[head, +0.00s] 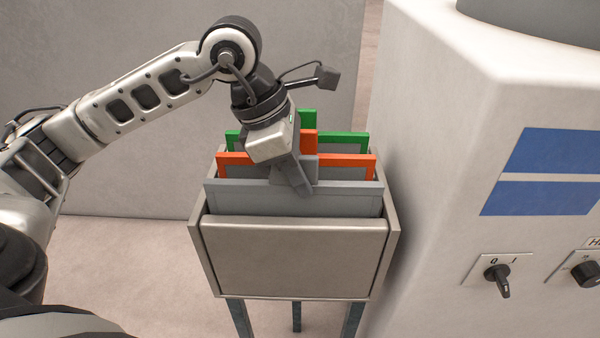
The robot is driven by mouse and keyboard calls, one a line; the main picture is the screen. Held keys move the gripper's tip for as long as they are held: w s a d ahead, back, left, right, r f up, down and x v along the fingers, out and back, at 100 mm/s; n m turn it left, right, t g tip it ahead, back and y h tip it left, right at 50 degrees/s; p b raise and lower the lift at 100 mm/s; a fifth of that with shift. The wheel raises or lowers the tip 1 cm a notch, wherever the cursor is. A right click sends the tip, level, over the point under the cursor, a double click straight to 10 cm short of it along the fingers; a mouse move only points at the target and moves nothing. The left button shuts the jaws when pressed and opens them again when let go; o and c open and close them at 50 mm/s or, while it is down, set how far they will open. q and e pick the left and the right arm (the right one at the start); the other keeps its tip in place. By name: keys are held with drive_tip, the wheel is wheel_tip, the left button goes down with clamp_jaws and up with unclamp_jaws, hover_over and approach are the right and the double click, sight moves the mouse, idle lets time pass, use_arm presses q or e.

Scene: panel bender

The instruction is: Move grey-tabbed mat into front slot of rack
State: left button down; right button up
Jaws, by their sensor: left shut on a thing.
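The rack (295,258) is a grey box on legs in the middle of the head view. The grey-tabbed mat (235,197) stands upright in the front of the rack, just behind its front wall, with its lower part hidden. My left gripper (301,186) is shut on the mat's grey tab (318,170), reaching down from above. An orange mat (355,161) with an orange tab stands behind it, and a green mat (352,138) with a green tab stands farther back. My right gripper is not in view.
A large white machine (430,150) with blue panels and a black rotary knob (497,279) stands close to the rack's right side. A grey wall panel (120,160) is behind and left of the rack. Floor shows left of the rack.

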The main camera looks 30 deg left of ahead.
use_arm(q)
drive_tip(key=c, duration=1.4)
unclamp_jaws()
